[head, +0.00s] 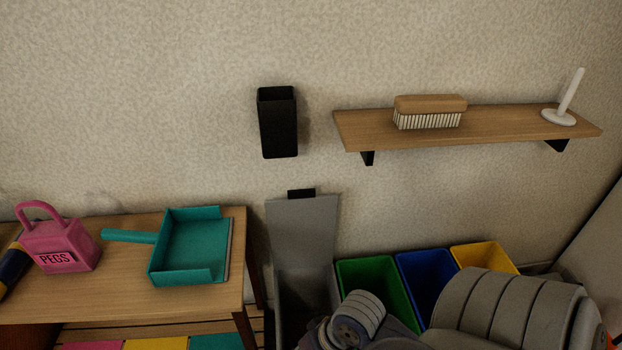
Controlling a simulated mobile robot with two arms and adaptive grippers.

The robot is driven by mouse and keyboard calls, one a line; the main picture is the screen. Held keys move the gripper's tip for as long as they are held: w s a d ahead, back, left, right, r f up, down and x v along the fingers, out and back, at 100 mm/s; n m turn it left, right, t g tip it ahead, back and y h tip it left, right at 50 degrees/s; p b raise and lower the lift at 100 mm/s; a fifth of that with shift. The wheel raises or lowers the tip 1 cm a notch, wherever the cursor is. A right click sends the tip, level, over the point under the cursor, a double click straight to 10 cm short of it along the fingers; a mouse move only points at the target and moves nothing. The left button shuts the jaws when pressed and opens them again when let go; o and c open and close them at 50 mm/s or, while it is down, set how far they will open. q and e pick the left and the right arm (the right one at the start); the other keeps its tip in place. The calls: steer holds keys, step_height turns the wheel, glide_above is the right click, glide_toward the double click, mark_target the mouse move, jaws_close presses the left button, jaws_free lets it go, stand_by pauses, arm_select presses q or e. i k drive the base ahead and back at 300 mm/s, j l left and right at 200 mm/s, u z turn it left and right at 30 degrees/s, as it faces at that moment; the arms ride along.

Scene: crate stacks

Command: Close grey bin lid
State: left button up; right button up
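The grey bin (336,284) stands on the floor right of the wooden table, against the wall. Its grey lid (303,232) is raised upright toward the wall, with a black tab at its top edge. The bin's dark opening shows below the lid, partly hidden by one of my arms. That grey arm reaches in from the lower right, in front of the bins. I see no fingertips of either gripper in the head view.
A wooden table (110,300) at left holds a pink pegs holder (62,245) and a teal dustpan (190,250). Green (378,290), blue (428,280) and yellow (484,257) bins stand right of the grey bin. A shelf (470,127) holding a brush (430,110) and a black wall holder (278,125) are above.

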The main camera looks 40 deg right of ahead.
mark_target(301, 227)
steer(key=i+j+z, duration=0.15)
steer(key=j, duration=0.15)
steer(key=i+j+z, duration=0.15)
steer(key=j, duration=0.15)
steer(key=z, duration=1.45)
